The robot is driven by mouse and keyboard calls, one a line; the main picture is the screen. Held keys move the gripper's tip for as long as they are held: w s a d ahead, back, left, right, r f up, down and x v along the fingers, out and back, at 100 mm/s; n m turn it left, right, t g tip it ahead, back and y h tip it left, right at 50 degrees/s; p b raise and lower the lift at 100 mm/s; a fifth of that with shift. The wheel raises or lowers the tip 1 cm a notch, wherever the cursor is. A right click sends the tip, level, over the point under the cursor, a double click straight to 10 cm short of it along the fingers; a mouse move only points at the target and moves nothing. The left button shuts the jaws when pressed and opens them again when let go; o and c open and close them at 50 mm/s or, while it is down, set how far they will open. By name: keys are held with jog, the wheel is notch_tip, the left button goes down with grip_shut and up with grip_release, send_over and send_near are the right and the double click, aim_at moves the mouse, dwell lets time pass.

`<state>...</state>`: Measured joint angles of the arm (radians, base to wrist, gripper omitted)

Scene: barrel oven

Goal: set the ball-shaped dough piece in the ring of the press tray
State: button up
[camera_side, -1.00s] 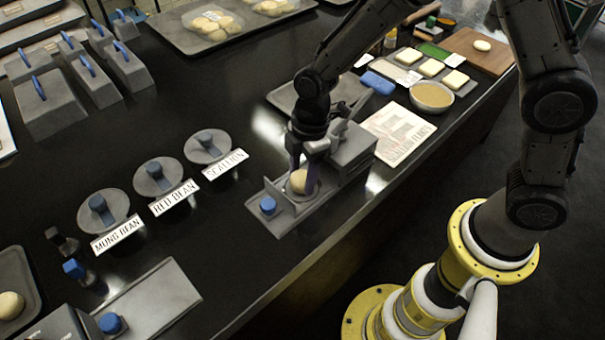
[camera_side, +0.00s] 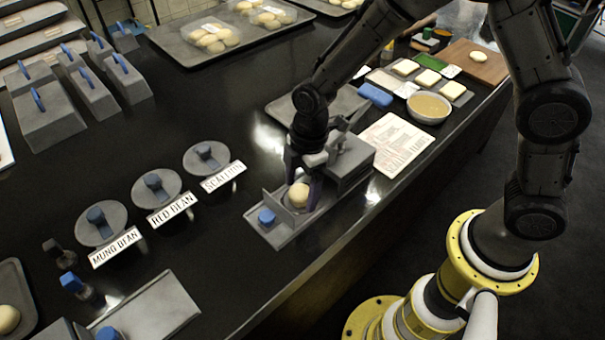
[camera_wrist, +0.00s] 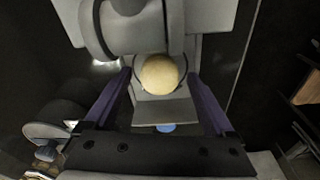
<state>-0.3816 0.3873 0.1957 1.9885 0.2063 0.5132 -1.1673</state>
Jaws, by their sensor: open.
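The ball-shaped dough piece (camera_side: 299,195) sits on the press tray (camera_side: 281,236), in front of the grey press block. In the wrist view the dough ball (camera_wrist: 160,74) lies inside a dark ring (camera_wrist: 141,86) on the tray. My gripper (camera_side: 302,187) is low over the tray, with its purple fingers on either side of the ball. In the wrist view my gripper (camera_wrist: 165,78) is open, with a gap between each finger and the dough. The ball's underside is hidden.
The grey press block (camera_side: 350,157) stands right behind my gripper. A blue knob (camera_side: 266,216) is at the tray's front left. Lidded round containers (camera_side: 157,187) with labels stand to the left. A printed sheet (camera_side: 394,143) and a bowl (camera_side: 428,107) lie to the right.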

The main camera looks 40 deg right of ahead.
aim_at(306, 192)
notch_tip(306, 192, up, 10)
jog(key=d, duration=0.1)
jog(key=s+d+r+m+t, duration=0.2)
jog(key=s+d+r+m, duration=0.45)
jog(key=d+r, duration=0.2)
jog(key=s+d+r+m+t, duration=0.1)
jog(key=s+d+m, duration=0.2)
jog(key=s, duration=0.3)
jog(key=s+d+r+m+t+h, duration=0.1)
jog(key=s+d+m+t, duration=0.1)
jog(key=s+d+m, duration=0.2)
jog(key=shift+s+r+m, duration=0.25)
jog(key=shift+s+m, duration=0.9)
jog(key=shift+s, duration=0.1)
